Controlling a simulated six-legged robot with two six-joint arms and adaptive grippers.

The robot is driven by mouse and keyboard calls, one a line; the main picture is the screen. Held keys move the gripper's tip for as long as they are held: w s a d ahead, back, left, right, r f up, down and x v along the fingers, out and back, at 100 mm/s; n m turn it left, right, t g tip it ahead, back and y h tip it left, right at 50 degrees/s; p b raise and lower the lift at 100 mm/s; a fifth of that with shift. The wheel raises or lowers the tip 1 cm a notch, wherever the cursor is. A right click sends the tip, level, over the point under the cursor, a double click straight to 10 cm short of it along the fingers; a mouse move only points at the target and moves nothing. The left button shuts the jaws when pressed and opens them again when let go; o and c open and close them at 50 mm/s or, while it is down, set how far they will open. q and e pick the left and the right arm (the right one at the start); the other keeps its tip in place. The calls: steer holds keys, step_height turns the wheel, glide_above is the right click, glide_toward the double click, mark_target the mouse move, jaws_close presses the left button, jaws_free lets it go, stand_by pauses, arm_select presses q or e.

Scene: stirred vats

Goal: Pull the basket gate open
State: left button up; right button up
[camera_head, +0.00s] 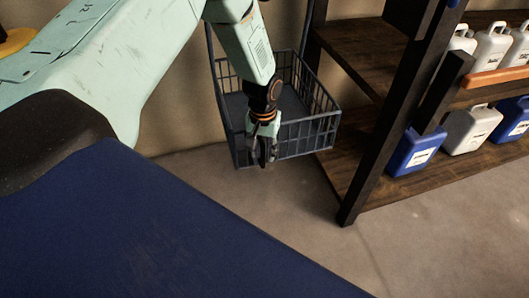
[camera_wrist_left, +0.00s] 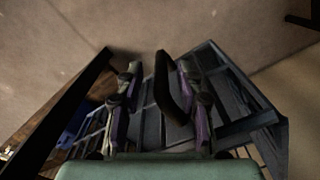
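The dark blue-grey wire basket (camera_head: 312,133) hangs between two uprights against the wall in the head view. It also shows in the left wrist view (camera_wrist_left: 268,118), behind and right of the fingers. My left gripper (camera_head: 262,156) points down at the basket's front side. In the left wrist view its two fingers (camera_wrist_left: 158,78) are apart. A dark, rounded bar (camera_wrist_left: 170,88) lies between them, close to the right finger, with a gap to the left finger. I cannot tell whether this bar belongs to the gate. My right gripper is not in view.
A wooden shelf rack with a dark post (camera_head: 385,130) stands right of the basket and holds white and blue jugs (camera_head: 415,150). A dark blue surface (camera_head: 130,235) fills the lower left. The concrete floor (camera_head: 260,215) before the basket is clear.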

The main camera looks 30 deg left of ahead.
arm_select(q)
steer(key=shift+a+f, duration=0.25)
steer(key=shift+f, duration=0.3)
steer(key=shift+d+r, duration=0.2)
steer(key=shift+d, duration=0.05)
steer(key=shift+c, duration=0.4)
steer(key=shift+a+f, duration=0.1)
steer(key=shift+a, duration=0.05)
steer(key=c, duration=0.4)
jaws_close()
steer(key=shift+w, duration=0.1)
